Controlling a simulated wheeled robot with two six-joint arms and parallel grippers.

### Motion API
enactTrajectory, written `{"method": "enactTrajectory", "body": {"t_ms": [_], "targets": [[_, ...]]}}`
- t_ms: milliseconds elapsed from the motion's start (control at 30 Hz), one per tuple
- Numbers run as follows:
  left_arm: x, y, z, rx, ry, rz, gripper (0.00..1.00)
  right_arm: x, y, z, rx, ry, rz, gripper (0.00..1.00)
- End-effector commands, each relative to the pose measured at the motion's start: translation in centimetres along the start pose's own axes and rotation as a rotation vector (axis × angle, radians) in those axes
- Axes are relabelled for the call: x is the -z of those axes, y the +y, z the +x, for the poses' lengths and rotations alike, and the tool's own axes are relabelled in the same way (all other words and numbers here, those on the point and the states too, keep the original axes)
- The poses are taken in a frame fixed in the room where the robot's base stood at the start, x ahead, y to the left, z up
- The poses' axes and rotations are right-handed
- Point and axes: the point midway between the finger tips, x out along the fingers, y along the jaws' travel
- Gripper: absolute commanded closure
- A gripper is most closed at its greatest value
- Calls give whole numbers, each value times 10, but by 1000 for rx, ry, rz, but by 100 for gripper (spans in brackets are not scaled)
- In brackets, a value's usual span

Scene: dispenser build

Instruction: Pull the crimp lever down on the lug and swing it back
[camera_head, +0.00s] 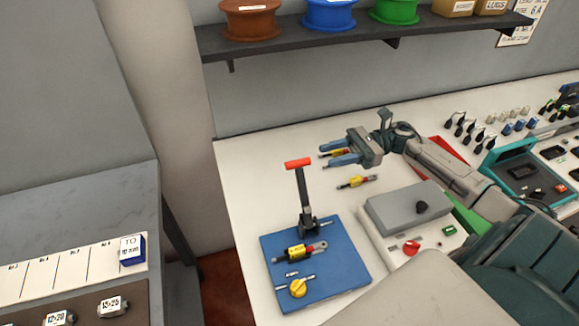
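The crimp lever (303,190) stands upright, leaning slightly left, with a red crossbar handle on top. It rises from a dark bracket at the back of a blue plate (335,271). A lug piece with a yellow and red band (300,251) lies on the plate in front of the lever's foot. My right gripper (331,154) is behind and to the right of the handle, apart from it, with its two blue fingers spread and pointing left. A yellow-banded piece shows between the fingers; I cannot tell that it is touched. My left gripper is not in view.
A yellow knob (298,288) sits on the plate's front. Another yellow-banded piece (357,181) lies on the white table (250,170). A grey box (405,206) stands to the right. A shelf (300,42) with spools hangs above. A teal case (530,170) is at far right.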

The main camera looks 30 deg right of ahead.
Motion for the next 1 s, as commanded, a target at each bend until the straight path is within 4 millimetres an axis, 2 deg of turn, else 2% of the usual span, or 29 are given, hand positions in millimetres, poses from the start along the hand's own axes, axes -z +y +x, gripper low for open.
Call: {"method": "enactTrajectory", "body": {"t_ms": [100,233,367,633,800,1000], "targets": [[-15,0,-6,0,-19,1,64,-2,0,8,-2,-2,-2,60],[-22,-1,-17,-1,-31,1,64,-5,0,26,-2,-6,0,60],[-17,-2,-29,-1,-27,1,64,-6,0,48,-1,-7,0,60],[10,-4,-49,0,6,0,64,-5,0,88,0,-6,1,60],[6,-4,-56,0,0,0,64,-3,0,102,0,-3,2,60],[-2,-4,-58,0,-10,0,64,-1,0,108,0,-2,2,60]]}}
